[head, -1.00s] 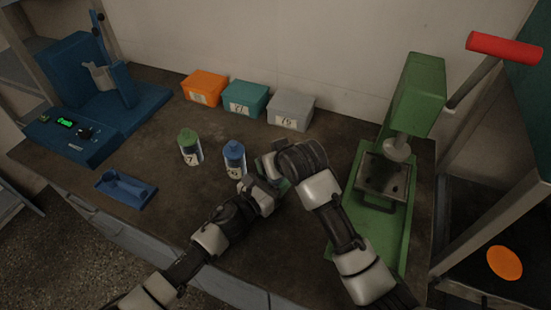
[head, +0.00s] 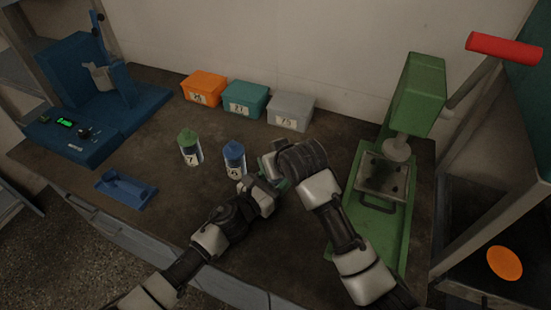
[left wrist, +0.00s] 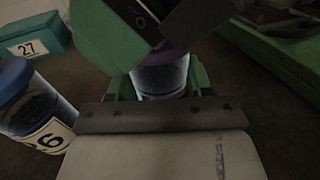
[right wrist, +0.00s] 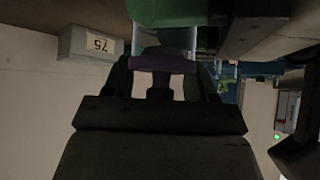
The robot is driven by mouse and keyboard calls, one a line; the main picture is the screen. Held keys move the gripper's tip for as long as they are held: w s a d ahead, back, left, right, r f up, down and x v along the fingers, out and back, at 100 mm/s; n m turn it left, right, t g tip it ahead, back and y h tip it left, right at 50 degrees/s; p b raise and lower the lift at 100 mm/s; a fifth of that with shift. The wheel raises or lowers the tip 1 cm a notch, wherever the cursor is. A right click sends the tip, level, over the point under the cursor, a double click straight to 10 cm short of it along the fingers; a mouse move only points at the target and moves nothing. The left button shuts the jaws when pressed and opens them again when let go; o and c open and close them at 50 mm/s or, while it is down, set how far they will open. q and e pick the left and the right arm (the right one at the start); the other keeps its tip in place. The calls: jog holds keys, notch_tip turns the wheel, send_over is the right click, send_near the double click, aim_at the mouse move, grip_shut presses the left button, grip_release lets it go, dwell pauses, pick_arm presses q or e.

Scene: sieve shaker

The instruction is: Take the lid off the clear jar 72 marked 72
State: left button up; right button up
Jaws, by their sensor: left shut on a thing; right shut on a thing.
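My left gripper (left wrist: 158,88) is shut around the jar's body. In the head view my grippers and wrists mostly hide the jar.
Orange (head: 204,89), teal (head: 246,98) and grey (head: 290,111) boxes line the wall. A green press (head: 415,95) stands right, a blue machine (head: 85,85) left.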

jog(key=shift+r, duration=0.1)
jog(key=shift+r, duration=1)
jog(key=shift+r, duration=2)
pick_arm(q)
jog(key=o, duration=1.3)
jog(key=shift+o, duration=0.2)
